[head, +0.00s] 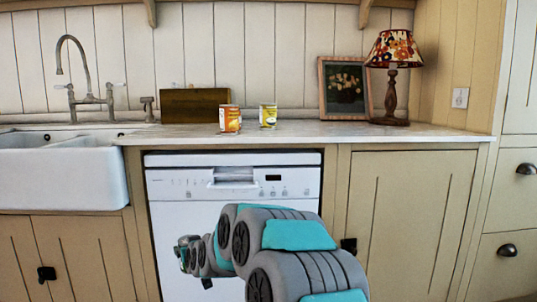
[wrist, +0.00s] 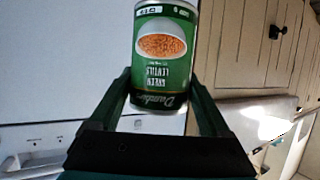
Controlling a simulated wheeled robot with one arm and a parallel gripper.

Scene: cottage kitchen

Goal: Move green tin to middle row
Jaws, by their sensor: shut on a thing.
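The green tin (wrist: 165,20) is a can labelled as green lentils, with a bowl of orange lentils pictured on it. It shows large in the wrist view, with its lettering upside down there. My gripper (wrist: 158,82) is shut on it, with one dark finger on each side. In the head view my arm reaches forward low in front of the dishwasher, below the counter top. The arm links largely hide the gripper and tin there. No marked rows can be made out on the counter.
An orange-labelled tin (head: 230,120) and a yellow-labelled tin (head: 268,116) stand apart on the counter (head: 330,131). A wooden board (head: 190,105), framed picture (head: 345,88) and lamp (head: 393,80) stand behind or right. The sink (head: 60,170) is left. Counter is clear between yellow-labelled tin and picture.

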